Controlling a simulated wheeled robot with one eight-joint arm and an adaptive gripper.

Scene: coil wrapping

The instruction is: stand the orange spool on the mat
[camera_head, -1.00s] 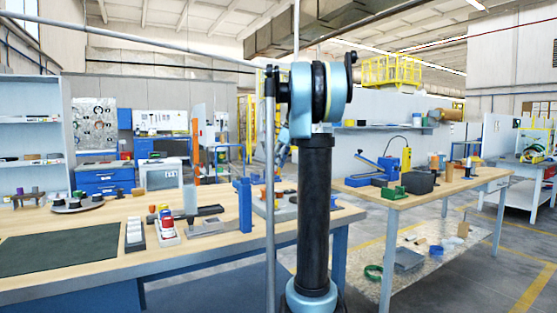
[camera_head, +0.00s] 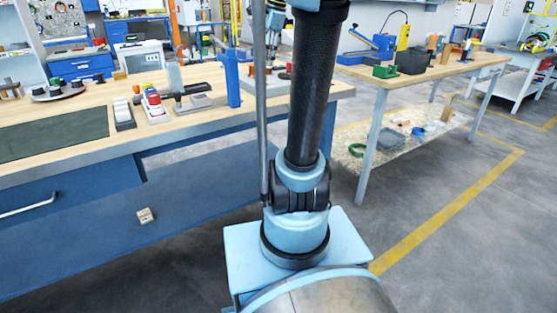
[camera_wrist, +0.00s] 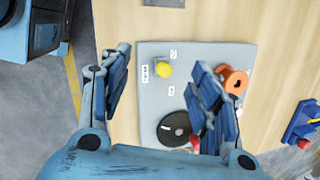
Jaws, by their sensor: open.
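In the wrist view an orange spool (camera_wrist: 239,83) lies at the right edge of a grey plate (camera_wrist: 150,105), partly hidden by my right finger. My gripper (camera_wrist: 160,88) is open and empty above the plate. Its fingers are spread wide, and the spool is beyond the right finger, not between them. I cannot tell whether they touch. In the head view a dark green mat (camera_head: 50,133) lies flat on the left part of the wooden bench, with nothing on it.
The plate also bears a yellow knob (camera_wrist: 164,69) and a black disc (camera_wrist: 174,129). A blue tool (camera_wrist: 301,122) lies to the right.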

